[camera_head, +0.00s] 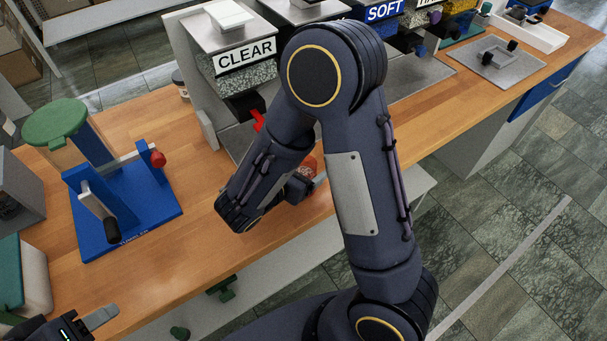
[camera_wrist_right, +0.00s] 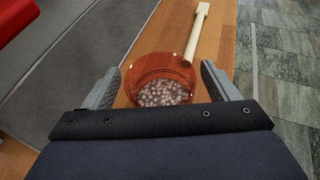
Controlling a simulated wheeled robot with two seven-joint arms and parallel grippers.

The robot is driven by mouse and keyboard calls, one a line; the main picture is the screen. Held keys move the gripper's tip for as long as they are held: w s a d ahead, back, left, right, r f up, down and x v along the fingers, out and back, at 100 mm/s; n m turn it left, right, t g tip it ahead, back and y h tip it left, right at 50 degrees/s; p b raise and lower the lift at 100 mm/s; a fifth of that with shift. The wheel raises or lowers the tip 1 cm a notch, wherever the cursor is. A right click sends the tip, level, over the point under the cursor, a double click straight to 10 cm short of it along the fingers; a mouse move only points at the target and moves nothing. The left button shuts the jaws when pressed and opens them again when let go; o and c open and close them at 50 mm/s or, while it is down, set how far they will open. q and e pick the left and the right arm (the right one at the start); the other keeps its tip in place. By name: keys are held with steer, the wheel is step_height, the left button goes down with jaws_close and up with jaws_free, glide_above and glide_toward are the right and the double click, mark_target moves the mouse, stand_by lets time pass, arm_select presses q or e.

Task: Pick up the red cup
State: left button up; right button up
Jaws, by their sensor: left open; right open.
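The red cup (camera_wrist_right: 162,72) is see-through orange-red, with many small pale pellets inside. It stands on the wooden bench in the right wrist view. My right gripper (camera_wrist_right: 160,84) is open, with one finger on each side of the cup's near part. I cannot tell whether the fingers touch it. In the head view, only a small piece of the cup (camera_head: 307,164) shows; my right arm hides most of it and the gripper. My left gripper (camera_head: 88,321) is open and empty at the lower left, partly cut off by the frame.
A pale stick-like handle (camera_wrist_right: 197,32) lies just beyond the cup. A blue press stand (camera_head: 147,214) with a green top is on the left. Bare bench (camera_head: 230,265) lies in front.

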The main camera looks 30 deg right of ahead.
steer(key=shift+x, duration=0.9)
steer(key=c, duration=1.1)
steer(key=shift+r, duration=0.15)
